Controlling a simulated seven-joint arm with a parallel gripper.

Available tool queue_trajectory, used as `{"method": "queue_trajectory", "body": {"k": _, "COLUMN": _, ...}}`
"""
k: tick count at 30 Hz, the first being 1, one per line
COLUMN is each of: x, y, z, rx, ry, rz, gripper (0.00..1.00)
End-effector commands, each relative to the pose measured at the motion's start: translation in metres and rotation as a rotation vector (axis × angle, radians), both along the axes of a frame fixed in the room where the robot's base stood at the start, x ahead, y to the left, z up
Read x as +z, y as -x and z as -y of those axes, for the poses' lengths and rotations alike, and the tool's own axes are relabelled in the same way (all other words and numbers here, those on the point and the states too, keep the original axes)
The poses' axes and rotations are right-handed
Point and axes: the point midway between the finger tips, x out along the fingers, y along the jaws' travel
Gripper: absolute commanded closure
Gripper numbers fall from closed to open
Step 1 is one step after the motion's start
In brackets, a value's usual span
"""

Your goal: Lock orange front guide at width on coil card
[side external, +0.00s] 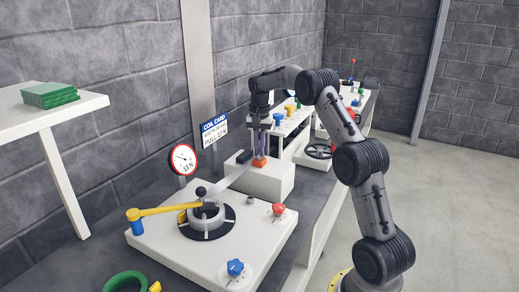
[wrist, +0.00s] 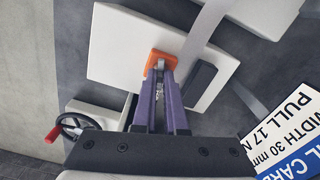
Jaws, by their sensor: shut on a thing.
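The orange front guide (side external: 259,163) sits on top of a white block (side external: 268,181), at one edge of the metal strip. In the wrist view the orange guide (wrist: 161,60) is at the purple fingertips of my gripper (wrist: 160,74), which is shut on it. My gripper (side external: 261,150) points down at the block in the side view. A dark fixed guide (wrist: 199,83) lies across the strip (wrist: 200,35) from the orange one. The coil card (side external: 214,129) stands behind the bench; in the wrist view the card (wrist: 292,133) reads width 30 mm and pull 17 N.
A round gauge (side external: 184,160) appears to read 13 N. The yellow arm (side external: 162,210), black-knobbed hub, red knob (side external: 279,209) and blue knob (side external: 235,268) are on the near white plate. A handwheel (side external: 319,151) and other stations stand beyond the block.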

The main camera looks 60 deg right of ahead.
Motion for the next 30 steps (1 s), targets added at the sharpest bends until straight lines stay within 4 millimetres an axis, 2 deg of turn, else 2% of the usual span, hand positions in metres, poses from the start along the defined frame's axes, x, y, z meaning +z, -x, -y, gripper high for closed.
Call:
{"method": "queue_trajectory", "body": {"k": 12, "x": 0.0013, "y": -0.0004, "z": 0.0002, "rx": -0.155, "ry": 0.001, "rz": 0.002, "gripper": 1.00}}
{"method": "queue_trajectory", "body": {"k": 26, "x": 0.0014, "y": -0.0005, "z": 0.0002, "rx": -0.167, "ry": 0.001, "rz": 0.002, "gripper": 1.00}}
{"method": "queue_trajectory", "body": {"k": 27, "x": 0.0014, "y": -0.0005, "z": 0.0002, "rx": -0.167, "ry": 0.001, "rz": 0.002, "gripper": 0.89}}
{"method": "queue_trajectory", "body": {"k": 30, "x": 0.0013, "y": -0.0004, "z": 0.0002, "rx": -0.167, "ry": 0.001, "rz": 0.002, "gripper": 0.71}}
